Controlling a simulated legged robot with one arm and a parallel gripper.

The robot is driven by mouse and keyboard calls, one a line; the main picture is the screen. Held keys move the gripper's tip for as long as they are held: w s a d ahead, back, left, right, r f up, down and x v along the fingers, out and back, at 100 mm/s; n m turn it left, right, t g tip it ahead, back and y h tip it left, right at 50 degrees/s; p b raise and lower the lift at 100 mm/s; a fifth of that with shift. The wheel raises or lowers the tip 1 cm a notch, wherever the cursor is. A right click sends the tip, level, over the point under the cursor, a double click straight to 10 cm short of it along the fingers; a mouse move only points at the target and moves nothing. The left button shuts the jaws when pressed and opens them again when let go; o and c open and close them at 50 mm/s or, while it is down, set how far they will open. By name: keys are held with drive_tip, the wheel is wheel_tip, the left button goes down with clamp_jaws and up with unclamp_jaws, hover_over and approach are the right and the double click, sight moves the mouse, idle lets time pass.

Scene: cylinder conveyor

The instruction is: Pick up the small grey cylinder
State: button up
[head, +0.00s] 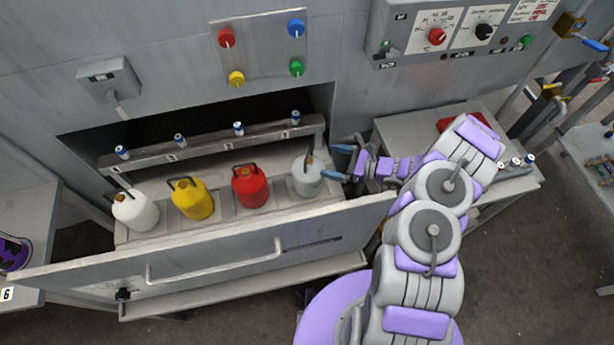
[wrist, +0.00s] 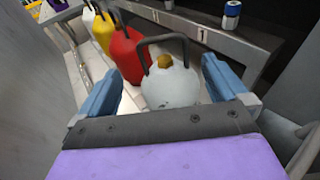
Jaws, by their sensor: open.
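The small grey cylinder (head: 307,182) stands upright at the right end of a row of canisters in an open bay. It has a dark loop handle and a yellowish cap, both clear in the wrist view, where its pale body (wrist: 170,90) shows between the blue fingers. My gripper (head: 338,162) is open at the cylinder's right side, with its fingers pointing at it. In the wrist view my gripper (wrist: 163,82) has one finger on each side of the cylinder. I cannot tell whether either finger touches it. The cylinder's lower part is hidden in the wrist view.
Red (head: 250,187), yellow (head: 193,200) and white (head: 135,212) canisters stand to its left. A rail (head: 210,146) with small blue-and-white cylinders runs behind them. A panel with a handle (head: 215,262) stands in front. A grey side table (head: 410,125) is at right.

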sight(303, 158)
drive_tip(key=x, duration=0.5)
drive_tip(key=shift+w+a+f+b, duration=0.1)
drive_tip(key=shift+w+a+b, duration=0.05)
drive_tip(key=shift+b, duration=0.25)
drive_tip(key=x, duration=0.2)
drive_tip(key=f+b+x, duration=0.1)
drive_tip(key=x, duration=0.2)
drive_tip(key=shift+w+a, duration=0.15)
drive_tip(key=shift+a, duration=0.15)
drive_tip(key=shift+d, duration=0.1)
drive_tip(key=c, duration=1.8)
